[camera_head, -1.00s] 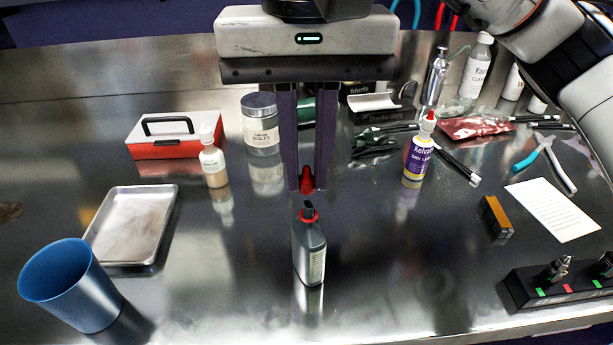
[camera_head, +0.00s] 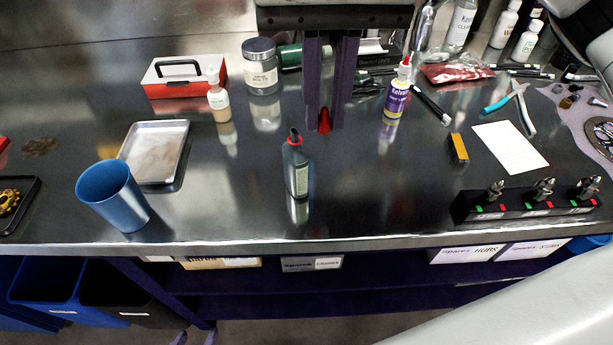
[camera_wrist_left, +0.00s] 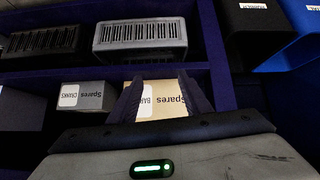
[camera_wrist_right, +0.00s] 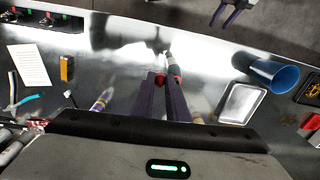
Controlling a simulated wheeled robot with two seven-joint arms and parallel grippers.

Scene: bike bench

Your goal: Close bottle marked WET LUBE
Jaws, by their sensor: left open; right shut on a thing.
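A dark grey-green bottle (camera_head: 296,170) with a dark nozzle and red collar stands upright mid-bench; its label is too small to read. My right gripper (camera_head: 325,128) comes down from the top, shut on a red cap (camera_head: 324,120). The cap is apart from the bottle, just right of and beyond its nozzle in the head view. The right wrist view also shows the red cap (camera_wrist_right: 160,79) between the fingers. My left gripper (camera_head: 194,338) is open and empty at the bottom edge, low before the bench. Its fingers (camera_wrist_left: 163,100) face a shelf box in the left wrist view.
A blue cup (camera_head: 112,195) and metal tray (camera_head: 155,150) stand left of the bottle. A purple DRY LUBE bottle (camera_head: 396,98) and small cream bottle (camera_head: 218,100) stand behind. Shelf boxes (camera_head: 220,262) sit below the bench edge.

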